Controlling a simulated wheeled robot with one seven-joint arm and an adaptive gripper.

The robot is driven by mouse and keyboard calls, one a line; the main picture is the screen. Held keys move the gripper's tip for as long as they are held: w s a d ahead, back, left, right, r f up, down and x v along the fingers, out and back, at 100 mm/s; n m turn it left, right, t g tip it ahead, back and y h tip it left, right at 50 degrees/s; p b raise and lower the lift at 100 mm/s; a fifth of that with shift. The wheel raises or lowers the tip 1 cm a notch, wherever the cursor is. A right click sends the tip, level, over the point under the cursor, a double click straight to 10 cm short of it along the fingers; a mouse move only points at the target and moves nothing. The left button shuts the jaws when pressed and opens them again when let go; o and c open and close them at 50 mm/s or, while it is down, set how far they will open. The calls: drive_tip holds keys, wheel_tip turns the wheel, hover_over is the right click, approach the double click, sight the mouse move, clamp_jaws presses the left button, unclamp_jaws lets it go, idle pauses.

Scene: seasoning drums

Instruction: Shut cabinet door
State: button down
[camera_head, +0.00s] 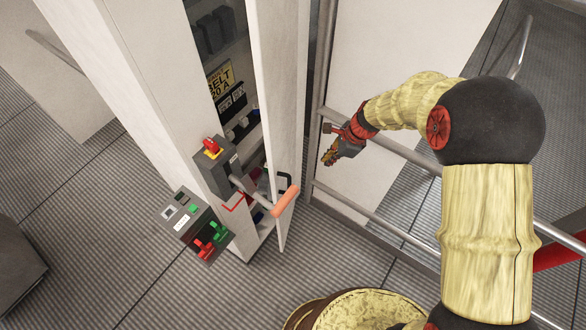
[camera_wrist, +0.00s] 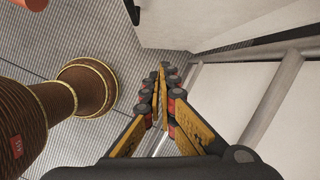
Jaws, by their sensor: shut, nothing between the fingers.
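The cabinet (camera_head: 140,60) is tall and white, and its front is open, showing switches and a yellow label inside. Its white door (camera_head: 281,90) stands ajar on the right side, with a black handle (camera_head: 286,180) low near its free edge. My gripper (camera_head: 329,157) is to the right of the door, on its outer side, apart from it, with its fingers pointing down. In the wrist view my gripper (camera_wrist: 163,75) has its fingertips together and holds nothing. A white panel, likely the door (camera_wrist: 205,20), shows above the fingertips there.
A lever with an orange grip (camera_head: 286,200) sticks out in front of the cabinet opening, near the door's lower edge. A control box (camera_head: 188,222) with red and green switches is left of it. Grey metal railings (camera_head: 400,150) run behind my arm. The ribbed floor ahead is clear.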

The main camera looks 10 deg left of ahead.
drive_tip(key=s+a+f+n+g+p, duration=0.1)
drive_tip(key=s+a+f, duration=0.4)
drive_tip(key=a+f, duration=0.3)
drive_tip(key=shift+f+y+p, duration=0.3)
drive_tip(key=shift+f+p, duration=0.05)
drive_tip(key=shift+p, duration=0.05)
drive_tip(key=shift+a, duration=0.2)
drive_tip(key=s+a+m+t+p, duration=0.1)
drive_tip(key=a+m+p, duration=0.2)
drive_tip(key=a, duration=1)
drive_tip(key=shift+m, duration=0.9)
